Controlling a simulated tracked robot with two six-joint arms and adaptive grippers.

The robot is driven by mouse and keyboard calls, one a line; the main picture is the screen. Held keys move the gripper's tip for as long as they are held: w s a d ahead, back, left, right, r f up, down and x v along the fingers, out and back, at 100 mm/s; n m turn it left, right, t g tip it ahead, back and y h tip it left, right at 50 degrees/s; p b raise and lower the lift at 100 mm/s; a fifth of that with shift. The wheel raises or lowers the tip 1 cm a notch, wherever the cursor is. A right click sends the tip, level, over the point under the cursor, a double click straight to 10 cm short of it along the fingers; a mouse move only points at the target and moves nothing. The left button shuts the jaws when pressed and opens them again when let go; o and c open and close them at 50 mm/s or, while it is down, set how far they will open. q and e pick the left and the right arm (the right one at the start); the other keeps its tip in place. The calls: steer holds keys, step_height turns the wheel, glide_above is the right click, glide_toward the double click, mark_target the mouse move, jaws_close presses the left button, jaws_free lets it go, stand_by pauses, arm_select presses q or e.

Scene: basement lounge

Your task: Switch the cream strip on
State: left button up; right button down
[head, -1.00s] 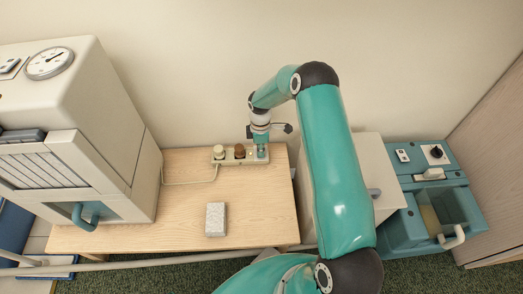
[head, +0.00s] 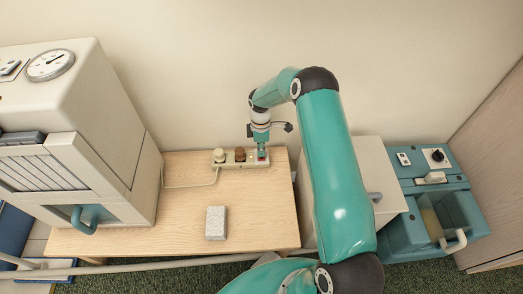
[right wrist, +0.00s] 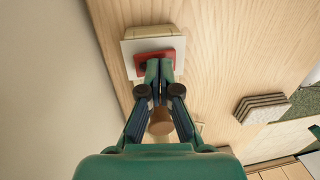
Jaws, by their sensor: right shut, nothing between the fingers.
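The cream strip (head: 229,164) lies along the back of the wooden table, with a cream plug (head: 219,155) and a brown plug (head: 240,154) in it. My right gripper (head: 262,153) points down over this switch, shut and empty. In the right wrist view the fingertips (right wrist: 160,66) overlap the switch and hide part of it; I cannot tell whether they touch it. The brown plug (right wrist: 160,123) shows between the finger linkages. My left gripper is out of view.
A grey speckled block (head: 215,222) lies towards the table's front. A cream cabinet with a dial (head: 49,65) stands at left. A teal unit (head: 430,200) stands at right. The wall is close behind the strip. The table's middle is mostly clear.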

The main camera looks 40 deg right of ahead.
mark_target(262, 159)
steer(key=shift+r, duration=0.45)
step_height(262, 159, up, 3)
steer(key=shift+s+a+f+p, duration=0.1)
steer(key=shift+a+p, duration=0.05)
steer(key=shift+p, duration=1)
step_height(262, 159, up, 10)
steer(key=s+p, duration=0.1)
steer(key=p, duration=0.1)
steer(key=shift+a, duration=0.4)
steer(key=shift+s, duration=0.1)
